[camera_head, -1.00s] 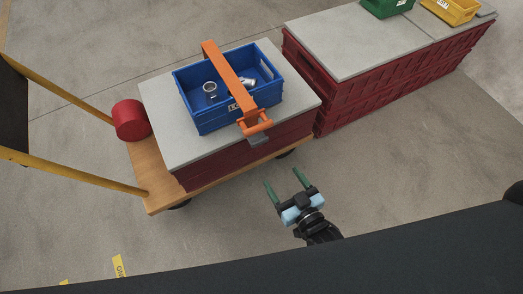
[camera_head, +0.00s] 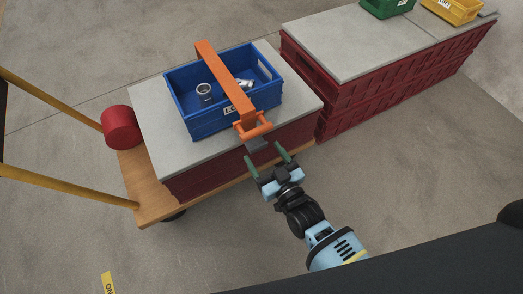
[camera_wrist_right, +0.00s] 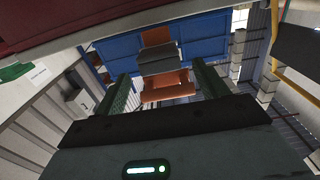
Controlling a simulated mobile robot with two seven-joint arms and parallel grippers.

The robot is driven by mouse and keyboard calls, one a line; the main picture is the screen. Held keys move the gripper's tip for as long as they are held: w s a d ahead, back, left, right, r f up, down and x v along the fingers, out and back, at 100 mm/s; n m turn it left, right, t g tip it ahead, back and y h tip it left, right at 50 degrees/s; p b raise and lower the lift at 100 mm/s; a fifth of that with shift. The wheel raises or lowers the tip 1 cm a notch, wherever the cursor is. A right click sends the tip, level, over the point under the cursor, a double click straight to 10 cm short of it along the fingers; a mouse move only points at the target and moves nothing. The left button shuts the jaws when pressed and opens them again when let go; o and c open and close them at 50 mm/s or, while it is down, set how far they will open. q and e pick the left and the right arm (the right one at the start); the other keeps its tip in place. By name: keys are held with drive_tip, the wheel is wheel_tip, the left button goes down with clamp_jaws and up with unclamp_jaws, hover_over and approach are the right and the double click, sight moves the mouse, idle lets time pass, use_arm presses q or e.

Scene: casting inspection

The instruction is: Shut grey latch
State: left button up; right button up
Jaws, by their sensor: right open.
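A blue bin (camera_head: 208,118) holding metal castings (camera_head: 205,92) sits on a grey board on the cart. An orange strap or bar (camera_head: 226,80) crosses over the bin and ends in an orange handle-like frame (camera_head: 254,130) at its near side. The grey latch (camera_head: 256,144) is just below that frame, at the board's front edge. It also shows in the right wrist view (camera_wrist_right: 160,62), ahead between my fingers. My right gripper (camera_head: 266,155) is open with green fingers, close in front of the latch and apparently empty. Whether it touches the latch cannot be told. My left gripper is not in view.
The wooden cart (camera_head: 150,190) has yellow handle bars (camera_head: 70,187) and a red cylinder (camera_head: 121,127). Red crates (camera_head: 400,85) with a grey top stand at the right, bearing a green bin (camera_head: 387,8) and a yellow bin (camera_head: 450,10). The floor in front is clear.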

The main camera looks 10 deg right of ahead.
sight(255, 145)
drive_tip(key=shift+x, duration=1.1)
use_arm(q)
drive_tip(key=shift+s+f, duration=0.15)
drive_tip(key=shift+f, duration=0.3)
